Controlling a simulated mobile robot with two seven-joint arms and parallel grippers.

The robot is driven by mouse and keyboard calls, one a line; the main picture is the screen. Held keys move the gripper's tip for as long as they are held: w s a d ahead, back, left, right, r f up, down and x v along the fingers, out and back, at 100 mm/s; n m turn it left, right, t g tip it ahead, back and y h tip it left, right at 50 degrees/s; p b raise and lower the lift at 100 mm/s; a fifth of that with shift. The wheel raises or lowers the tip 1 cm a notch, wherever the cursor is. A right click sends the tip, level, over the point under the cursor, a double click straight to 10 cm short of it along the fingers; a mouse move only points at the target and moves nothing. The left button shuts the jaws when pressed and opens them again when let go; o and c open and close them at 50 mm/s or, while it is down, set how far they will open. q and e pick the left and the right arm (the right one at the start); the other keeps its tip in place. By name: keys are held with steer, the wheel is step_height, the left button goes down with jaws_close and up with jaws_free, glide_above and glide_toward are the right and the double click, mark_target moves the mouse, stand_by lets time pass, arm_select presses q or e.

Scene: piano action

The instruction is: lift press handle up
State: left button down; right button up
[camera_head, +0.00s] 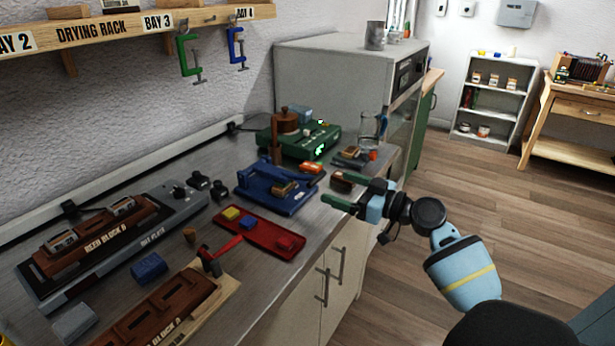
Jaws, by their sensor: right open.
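A blue press (280,187) stands on the metal bench in the middle of the head view. It has a blue base plate and a blue frame with a lever. A brown upright handle (277,150) rises at its back left, in front of the green unit. A small tan piece lies at the press's front. My right gripper (345,195) is open and empty, with green fingertips. It is to the right of the press, near the bench's front edge, apart from the press and its handle. My left gripper is not in view.
A red-handled tool (212,259) stands nearer. A glass beaker (369,126) stands at the far right.

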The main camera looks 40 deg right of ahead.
mark_target(319, 178)
steer(key=shift+w+d+r, duration=0.1)
steer(key=shift+r, duration=0.25)
steer(key=shift+w+a, duration=0.15)
steer(key=shift+a, duration=0.05)
steer(key=p+x, duration=0.1)
steer(key=x, duration=0.5)
steer(key=shift+p, duration=0.3)
steer(key=shift+w+a, duration=0.2)
steer(key=shift+w, duration=0.2)
steer(key=shift+f, duration=0.1)
